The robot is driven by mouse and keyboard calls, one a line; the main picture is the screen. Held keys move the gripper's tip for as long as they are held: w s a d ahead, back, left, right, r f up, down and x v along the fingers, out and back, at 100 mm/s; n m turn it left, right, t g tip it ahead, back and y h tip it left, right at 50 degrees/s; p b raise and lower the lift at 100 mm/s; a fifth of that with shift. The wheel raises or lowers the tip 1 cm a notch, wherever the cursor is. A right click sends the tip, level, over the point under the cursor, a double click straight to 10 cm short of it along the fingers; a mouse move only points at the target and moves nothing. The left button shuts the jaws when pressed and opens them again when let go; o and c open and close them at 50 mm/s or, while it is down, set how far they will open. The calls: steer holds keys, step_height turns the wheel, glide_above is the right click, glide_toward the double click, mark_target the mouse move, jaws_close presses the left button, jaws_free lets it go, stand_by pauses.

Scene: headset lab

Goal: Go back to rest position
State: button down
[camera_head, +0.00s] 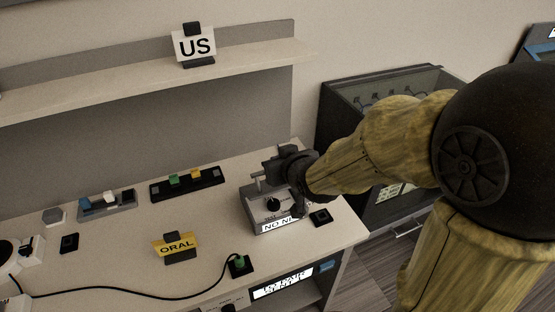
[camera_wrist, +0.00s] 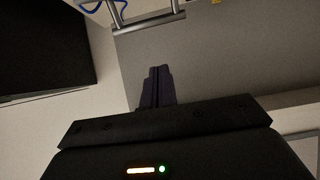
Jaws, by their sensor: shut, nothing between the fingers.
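My gripper (camera_wrist: 157,88) is shut and empty in the wrist view, its dark fingers together over a grey surface. In the head view my arm reaches in from the right, and my gripper (camera_head: 264,184) is at the grey metal box (camera_head: 265,222) at the right end of the bench. The box has a black knob and a partly covered label starting "NO N". My wrist hides part of the box. I cannot tell whether the gripper touches it. A metal handle-like bar (camera_wrist: 150,22) shows beyond the fingers in the wrist view.
The bench (camera_head: 130,258) holds a yellow "ORAL" sign (camera_head: 176,247), a black strip with green and yellow blocks (camera_head: 187,183), and a cable ending at a green-topped block (camera_head: 239,264). A shelf (camera_head: 130,88) with a "US" sign (camera_head: 194,46) is above. A dark glass-topped cabinet (camera_head: 345,105) stands behind my arm.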

steer(key=s+d+m+g+h+p, duration=0.4)
steer(key=s+d+g+p, duration=0.4)
steer(key=s+d, duration=0.5)
steer(key=shift+s+d+f+p, duration=0.25)
steer(key=shift+s+d+p, duration=0.05)
steer(key=shift+s, duration=0.15)
steer(key=shift+a, duration=0.1)
